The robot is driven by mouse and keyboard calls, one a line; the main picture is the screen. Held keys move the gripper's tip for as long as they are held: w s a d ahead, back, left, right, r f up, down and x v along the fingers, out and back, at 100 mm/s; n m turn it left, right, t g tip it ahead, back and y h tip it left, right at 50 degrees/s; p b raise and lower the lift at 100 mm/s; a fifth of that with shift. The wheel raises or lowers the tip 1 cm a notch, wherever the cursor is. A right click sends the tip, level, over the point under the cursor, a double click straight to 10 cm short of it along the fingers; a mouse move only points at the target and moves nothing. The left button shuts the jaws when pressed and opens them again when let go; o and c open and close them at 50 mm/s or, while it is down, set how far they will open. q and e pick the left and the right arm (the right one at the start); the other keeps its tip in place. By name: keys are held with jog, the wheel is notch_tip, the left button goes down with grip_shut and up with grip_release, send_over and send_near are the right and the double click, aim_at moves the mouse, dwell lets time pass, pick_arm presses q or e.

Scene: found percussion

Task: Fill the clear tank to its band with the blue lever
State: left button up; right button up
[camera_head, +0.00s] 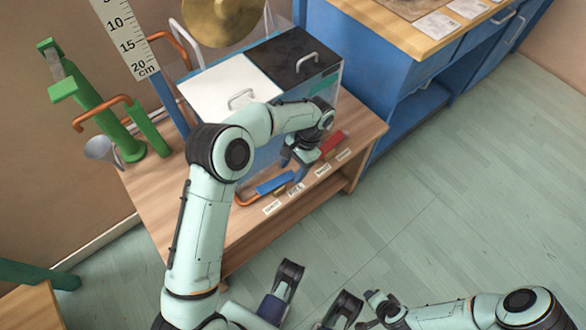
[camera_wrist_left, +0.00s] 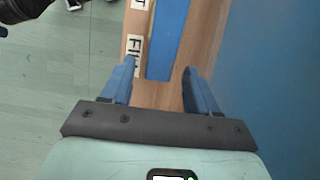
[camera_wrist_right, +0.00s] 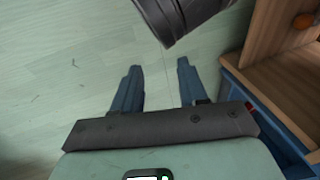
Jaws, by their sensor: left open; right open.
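The clear tank (camera_head: 268,154) stands on the wooden bench, largely behind my left arm. Its water level cannot be made out. The blue lever (camera_head: 276,183) lies low at the tank's front, and also shows in the left wrist view (camera_wrist_left: 168,38), lined up between the finger tips. My left gripper (camera_head: 299,166) is open just above and beside the lever; contact cannot be told. A label reading FILL (camera_wrist_left: 134,58) is beside it. My right gripper (camera_wrist_right: 158,85) is open and empty over the floor, away from the bench.
A red lever (camera_head: 334,142) and several labels sit along the bench (camera_head: 160,195) front. White (camera_head: 225,90) and black (camera_head: 300,52) lids with handles cover the top. A green pump-like thing (camera_head: 98,108), a funnel (camera_head: 101,150) and a ruler (camera_head: 128,45) stand left. The floor at right is clear.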

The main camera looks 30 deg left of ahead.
pick_arm(q)
jog(key=shift+f, duration=0.25)
pick_arm(e)
jog(key=shift+w, duration=0.1)
